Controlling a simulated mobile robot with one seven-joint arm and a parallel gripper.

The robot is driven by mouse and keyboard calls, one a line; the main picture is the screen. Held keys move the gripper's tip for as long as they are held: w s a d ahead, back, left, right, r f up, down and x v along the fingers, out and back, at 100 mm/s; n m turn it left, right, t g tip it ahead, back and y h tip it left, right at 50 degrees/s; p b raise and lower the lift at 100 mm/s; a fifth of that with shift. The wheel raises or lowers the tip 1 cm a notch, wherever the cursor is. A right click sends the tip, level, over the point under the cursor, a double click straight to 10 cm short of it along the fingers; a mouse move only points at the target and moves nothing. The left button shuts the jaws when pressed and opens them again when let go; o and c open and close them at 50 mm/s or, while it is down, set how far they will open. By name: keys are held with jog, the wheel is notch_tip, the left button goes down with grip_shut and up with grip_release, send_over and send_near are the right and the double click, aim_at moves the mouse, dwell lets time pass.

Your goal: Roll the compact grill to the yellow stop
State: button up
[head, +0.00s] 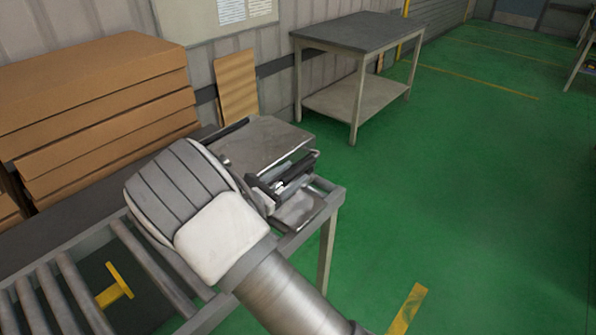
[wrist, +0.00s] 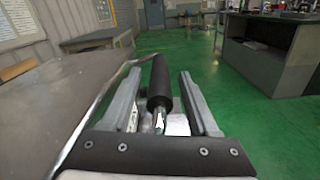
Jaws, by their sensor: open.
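The compact grill (head: 262,138), with a flat grey metal top, sits at the far right end of the roller conveyor (head: 150,268). My arm and wrist hide part of it. Its top also fills the left of the wrist view (wrist: 55,95). The grill's dark cylindrical handle (wrist: 159,82) runs between the two fingers of my gripper (wrist: 158,74). The fingers are open, with a visible gap on either side of the handle. In the head view, my gripper (head: 284,184) is at the grill's front right side. The yellow stop (head: 115,286) stands among the rollers at lower left.
Stacked cardboard boxes (head: 95,100) stand behind the conveyor on the left. A grey table (head: 358,33) stands beyond the grill. Green floor (head: 460,190) is open to the right. A dark workbench (wrist: 268,62) stands at the right of the wrist view.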

jog(key=shift+x, duration=1.3)
grip_shut()
dwell(0.5)
